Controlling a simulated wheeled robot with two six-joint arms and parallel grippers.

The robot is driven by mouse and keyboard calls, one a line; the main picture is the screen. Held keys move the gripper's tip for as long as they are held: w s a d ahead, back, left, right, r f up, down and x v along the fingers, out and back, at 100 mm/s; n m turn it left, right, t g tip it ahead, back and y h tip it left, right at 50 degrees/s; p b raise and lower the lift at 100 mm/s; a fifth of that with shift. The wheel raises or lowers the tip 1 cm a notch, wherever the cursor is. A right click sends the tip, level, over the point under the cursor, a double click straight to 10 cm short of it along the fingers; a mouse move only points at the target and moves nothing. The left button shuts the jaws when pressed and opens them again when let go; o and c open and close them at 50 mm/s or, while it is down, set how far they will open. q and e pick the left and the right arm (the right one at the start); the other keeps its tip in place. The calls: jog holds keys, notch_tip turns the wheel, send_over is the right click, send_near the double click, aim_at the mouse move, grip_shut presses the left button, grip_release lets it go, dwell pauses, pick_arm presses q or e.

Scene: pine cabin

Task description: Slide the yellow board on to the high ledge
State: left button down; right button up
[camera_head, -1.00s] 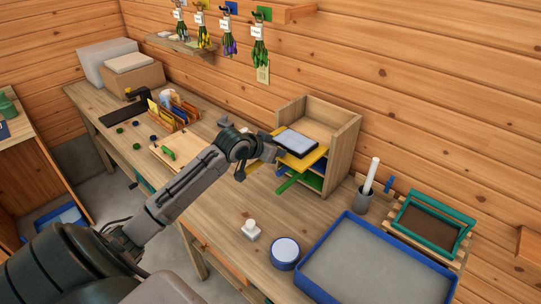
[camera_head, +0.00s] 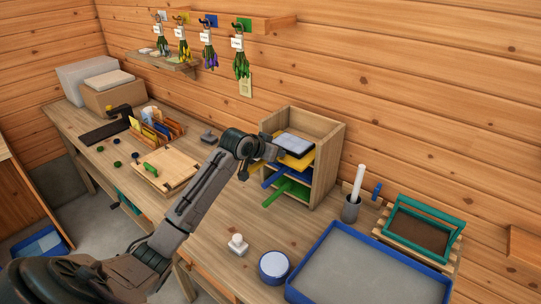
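The yellow board (camera_head: 298,162) is in the upper part of an open-fronted wooden rack (camera_head: 329,168), with a grey pad (camera_head: 295,143) lying on top of it. The front of the board is partly hidden by my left gripper (camera_head: 272,152), which is at the rack's open front. The fingers are too small and covered to show whether they are shut on the board's handle. I cannot tell whether the board rests on the high ledge. Below it, a blue board (camera_head: 270,180) and a green board (camera_head: 277,194) stick out. My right gripper is not in view.
In front of the rack are a white-topped round tin (camera_head: 274,266), a small white stamp-like object (camera_head: 237,245) and a large blue-rimmed tray (camera_head: 350,236). A grey cup (camera_head: 351,209) stands right of the rack. A wooden board (camera_head: 165,170) lies to the left.

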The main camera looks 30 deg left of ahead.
aim_at(290, 144)
pick_arm(q)
jog(key=shift+w+d+r, duration=0.1)
jog(key=shift+w+d, duration=0.05)
jog(key=shift+w, duration=1.8)
jog(key=shift+w+d, duration=0.1)
jog(key=shift+w, duration=1.3)
jog(key=shift+w+f, duration=0.15)
jog(key=shift+f, duration=0.25)
